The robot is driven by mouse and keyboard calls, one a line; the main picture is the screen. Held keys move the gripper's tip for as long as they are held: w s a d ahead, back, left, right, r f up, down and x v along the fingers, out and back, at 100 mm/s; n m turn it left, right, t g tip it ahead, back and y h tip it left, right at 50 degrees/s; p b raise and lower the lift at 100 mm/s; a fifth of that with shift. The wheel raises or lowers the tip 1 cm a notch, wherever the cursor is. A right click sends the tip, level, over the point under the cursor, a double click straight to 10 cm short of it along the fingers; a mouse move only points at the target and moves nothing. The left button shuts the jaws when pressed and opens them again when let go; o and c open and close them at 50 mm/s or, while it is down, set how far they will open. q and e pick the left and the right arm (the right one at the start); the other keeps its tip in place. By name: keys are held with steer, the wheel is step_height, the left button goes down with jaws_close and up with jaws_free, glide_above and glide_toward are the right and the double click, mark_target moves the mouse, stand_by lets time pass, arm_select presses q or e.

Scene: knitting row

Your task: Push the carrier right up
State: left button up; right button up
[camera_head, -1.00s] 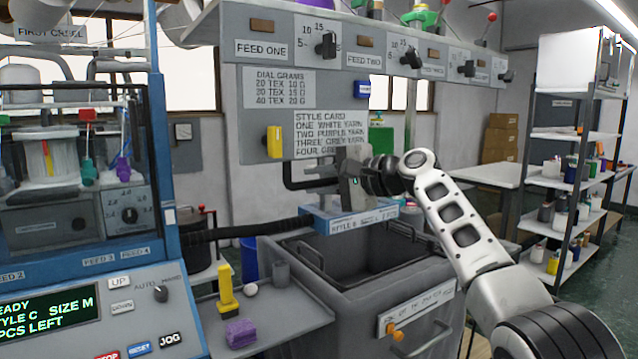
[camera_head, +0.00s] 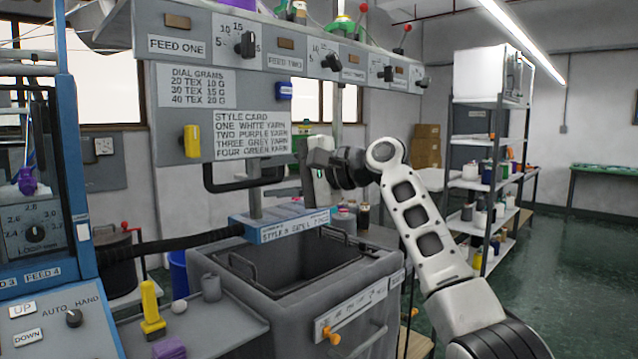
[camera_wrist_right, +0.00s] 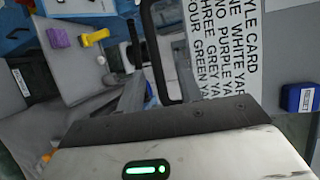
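No part is labelled as the carrier. The likeliest is the grey panel with the style card (camera_head: 252,134), which has a black U-shaped handle (camera_head: 232,186) along its lower edge, above the blue-topped bin. My right gripper (camera_head: 312,178) is at the handle's right end. The handle also shows large in the right wrist view (camera_wrist_right: 165,60), close to the fingers (camera_wrist_right: 135,92). I cannot tell whether the fingers touch it or how far they are parted. My left gripper is out of view.
An open grey bin (camera_head: 300,275) with a blue labelled top strip (camera_head: 282,226) stands below. A grey side shelf (camera_head: 225,325) holds a yellow piece (camera_head: 151,305) and a purple block (camera_head: 168,348). Shelving (camera_head: 487,150) stands at the right, with clear green floor beyond.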

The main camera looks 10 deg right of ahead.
steer(key=b+v, duration=0.1)
steer(key=v, duration=0.8)
steer(key=shift+b, duration=0.4)
steer(key=shift+r, duration=0.1)
step_height(320, 180, down, 20)
steer(key=w+t+h, duration=0.2)
steer(key=w+h, duration=0.1)
steer(key=s+d+f+n+h, duration=0.1)
steer(key=s+f+h, duration=0.15)
steer(key=f, duration=0.65)
steer(key=s+d+f+h, duration=0.2)
steer(key=s+f, duration=0.1)
steer(key=f, duration=0.6)
steer(key=s+f+n+h, duration=0.1)
steer(key=s+f+n, duration=0.1)
steer(key=s+f, duration=0.65)
steer(key=s+f+n+h, duration=0.1)
steer(key=s+f+n, duration=0.2)
steer(key=s, duration=0.7)
steer(key=s+d+f+n+h, duration=0.1)
steer(key=s+f+n, duration=0.2)
steer(key=s+f, duration=0.4)
steer(key=s, duration=0.4)
steer(key=shift+n, duration=0.3)
steer(key=shift+s+d, duration=0.1)
